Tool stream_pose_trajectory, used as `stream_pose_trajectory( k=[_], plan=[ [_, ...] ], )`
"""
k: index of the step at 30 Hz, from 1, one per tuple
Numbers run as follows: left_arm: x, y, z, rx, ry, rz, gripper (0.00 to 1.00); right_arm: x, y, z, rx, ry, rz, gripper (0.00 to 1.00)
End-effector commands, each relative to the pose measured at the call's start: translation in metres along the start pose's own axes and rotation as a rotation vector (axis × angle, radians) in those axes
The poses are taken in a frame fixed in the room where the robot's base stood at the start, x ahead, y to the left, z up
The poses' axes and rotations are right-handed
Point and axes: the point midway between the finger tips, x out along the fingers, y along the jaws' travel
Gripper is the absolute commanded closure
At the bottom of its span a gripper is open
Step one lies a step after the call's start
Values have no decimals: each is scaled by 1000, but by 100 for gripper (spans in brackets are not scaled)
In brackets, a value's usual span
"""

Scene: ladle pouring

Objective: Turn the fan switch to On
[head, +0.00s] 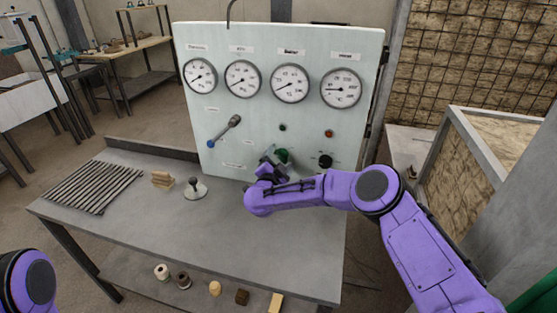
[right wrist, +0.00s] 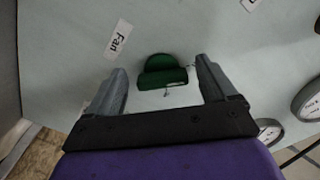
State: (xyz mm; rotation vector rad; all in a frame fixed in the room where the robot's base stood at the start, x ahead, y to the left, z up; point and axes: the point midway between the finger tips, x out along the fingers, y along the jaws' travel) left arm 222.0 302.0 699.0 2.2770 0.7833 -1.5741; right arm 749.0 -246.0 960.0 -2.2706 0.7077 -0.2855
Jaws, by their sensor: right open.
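The fan switch is a green knob (head: 284,155) low on the pale upright panel (head: 226,126). In the right wrist view the green knob (right wrist: 162,72) shows close up, beside a "Fan" label (right wrist: 118,40). My right gripper (head: 272,158) is at the panel, in front of the knob and partly covering it. In the right wrist view its two fingers (right wrist: 165,88) are apart, one on each side of the knob, with visible gaps. My left gripper is out of view; only part of my left arm shows at the lower left.
Several round gauges (head: 242,79) line the panel's top. A blue-tipped lever (head: 225,130) is left of the switch, and a black knob (head: 326,161) is to its right.

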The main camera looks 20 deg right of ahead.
Motion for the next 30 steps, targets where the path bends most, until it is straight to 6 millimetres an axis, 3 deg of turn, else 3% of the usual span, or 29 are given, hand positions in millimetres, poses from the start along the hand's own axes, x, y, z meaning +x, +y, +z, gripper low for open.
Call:
stream_pose_trajectory(
  k=[4, 9, 20, 30],
  plan=[
    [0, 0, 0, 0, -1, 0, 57, 0, 0, 0, 0, 0, -1, 18],
    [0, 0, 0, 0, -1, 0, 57, -1, 0, 0, 0, -1, -1, 71],
    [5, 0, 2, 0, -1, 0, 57, -1, 1, 2, 26, -2, -2, 71],
    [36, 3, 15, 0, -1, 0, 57, -1, 2, 4, 234, -2, -5, 71]
  ],
)
